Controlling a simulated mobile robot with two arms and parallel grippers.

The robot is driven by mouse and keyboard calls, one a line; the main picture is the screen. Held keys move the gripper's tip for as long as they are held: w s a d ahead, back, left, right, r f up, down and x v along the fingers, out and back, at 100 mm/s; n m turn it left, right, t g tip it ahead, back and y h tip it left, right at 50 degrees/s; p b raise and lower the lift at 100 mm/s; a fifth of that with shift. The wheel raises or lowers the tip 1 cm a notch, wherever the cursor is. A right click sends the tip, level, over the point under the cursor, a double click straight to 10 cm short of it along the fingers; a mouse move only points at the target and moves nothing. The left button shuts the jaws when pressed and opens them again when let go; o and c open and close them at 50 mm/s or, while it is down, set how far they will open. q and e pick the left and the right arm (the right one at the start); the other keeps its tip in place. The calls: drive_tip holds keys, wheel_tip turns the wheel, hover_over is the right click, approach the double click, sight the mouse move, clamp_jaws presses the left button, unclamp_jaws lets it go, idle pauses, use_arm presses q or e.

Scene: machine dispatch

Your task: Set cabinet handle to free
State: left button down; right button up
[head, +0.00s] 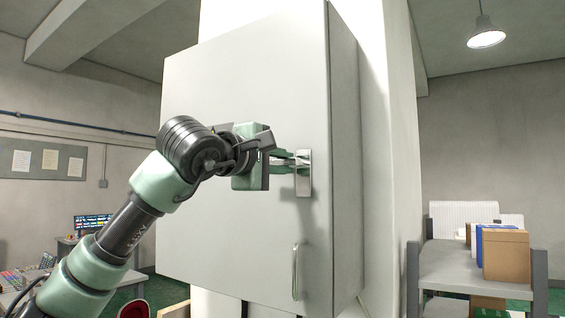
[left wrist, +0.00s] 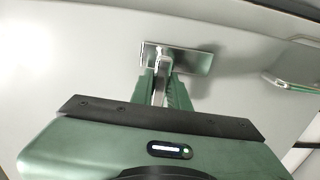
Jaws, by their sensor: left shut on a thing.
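A grey wall cabinet (head: 235,90) fills the middle of the head view, its door shut. A small metal latch handle on a plate (head: 304,175) sits near the door's right edge; in the left wrist view its plate (left wrist: 195,60) lies across the door. My left gripper (head: 290,163) reaches in from the left and is shut on the latch handle (left wrist: 160,65). In the left wrist view the green fingers (left wrist: 162,88) lie on both sides of the handle lever. The fingers partly hide the lever. My right gripper is not in view.
A fixed bar pull handle (head: 296,272) is lower on the door; it also shows in the left wrist view (left wrist: 292,82). A pale pillar (head: 385,120) stands behind the cabinet. A grey shelf (head: 450,268) with boxes (head: 506,255) is at the right.

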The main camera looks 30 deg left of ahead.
sight(280, 162)
use_arm(q)
drive_tip(key=c, duration=1.4)
unclamp_jaws()
drive_tip(key=shift+r, duration=0.1)
drive_tip(key=shift+o, duration=0.2)
drive_tip(key=shift+w, duration=0.1)
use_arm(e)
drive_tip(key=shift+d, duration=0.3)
